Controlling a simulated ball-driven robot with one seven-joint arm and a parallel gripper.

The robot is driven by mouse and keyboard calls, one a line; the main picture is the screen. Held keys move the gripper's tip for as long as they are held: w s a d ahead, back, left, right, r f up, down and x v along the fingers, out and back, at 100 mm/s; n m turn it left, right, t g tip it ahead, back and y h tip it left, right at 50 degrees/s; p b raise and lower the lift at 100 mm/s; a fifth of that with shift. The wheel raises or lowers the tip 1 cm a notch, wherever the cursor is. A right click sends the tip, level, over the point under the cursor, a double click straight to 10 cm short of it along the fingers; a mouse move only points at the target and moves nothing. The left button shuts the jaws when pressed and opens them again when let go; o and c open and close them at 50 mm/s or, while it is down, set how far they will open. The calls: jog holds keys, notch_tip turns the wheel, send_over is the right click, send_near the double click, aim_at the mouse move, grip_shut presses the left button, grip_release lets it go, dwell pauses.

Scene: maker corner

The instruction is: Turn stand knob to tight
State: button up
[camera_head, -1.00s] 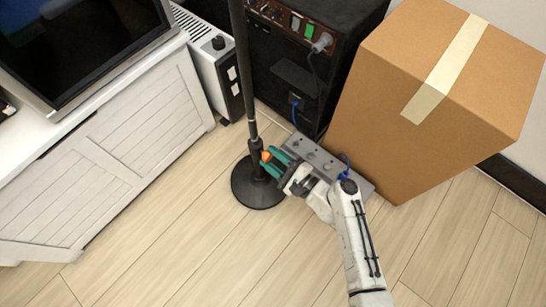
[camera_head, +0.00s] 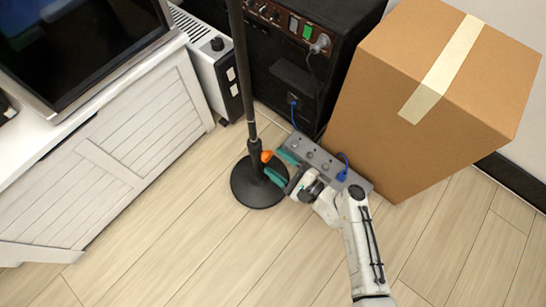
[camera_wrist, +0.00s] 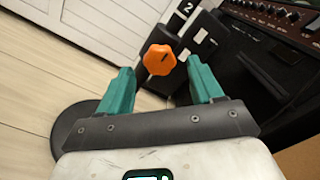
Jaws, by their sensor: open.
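The stand is a black pole (camera_head: 243,65) on a round black base (camera_head: 247,192), upright on the floor. Its orange knob (camera_head: 267,156) sits low on the pole, on the side facing my gripper. In the wrist view the lobed orange knob (camera_wrist: 159,60) lies ahead, between the two teal fingers and beyond their tips. My gripper (camera_head: 281,166) is open and empty, just right of the pole; it also shows in the wrist view (camera_wrist: 161,80). I cannot tell whether a fingertip touches the knob.
A grey pedal box (camera_head: 317,157) with a blue plug lies behind my gripper. A black amplifier (camera_head: 292,75) and a cardboard box (camera_head: 425,110) stand behind it. A white heater (camera_head: 213,75) and white cabinet (camera_head: 120,165) are at left. The front floor is clear.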

jog(key=p+v, duration=0.2)
jog(key=v, duration=0.6)
jog(key=shift+d, duration=0.1)
jog(key=s+d+f+n+g+h, duration=0.1)
jog(key=s+d+n+g+h, duration=0.4)
jog(key=s+n+g, duration=0.55)
jog(key=s+d+r+n+h, duration=0.3)
jog(key=s+d+r+h, duration=0.15)
jog(key=d, duration=0.35)
jog(key=s+d+r+n+h, duration=0.3)
jog(key=s+d+r+h, duration=0.15)
jog(key=d+r, duration=0.2)
notch_tip(320, 180, up, 35)
jog(key=p, duration=3.5)
jog(key=shift+w+d+f, duration=0.2)
jog(key=shift+w+d, duration=0.1)
jog(key=shift+d, duration=0.1)
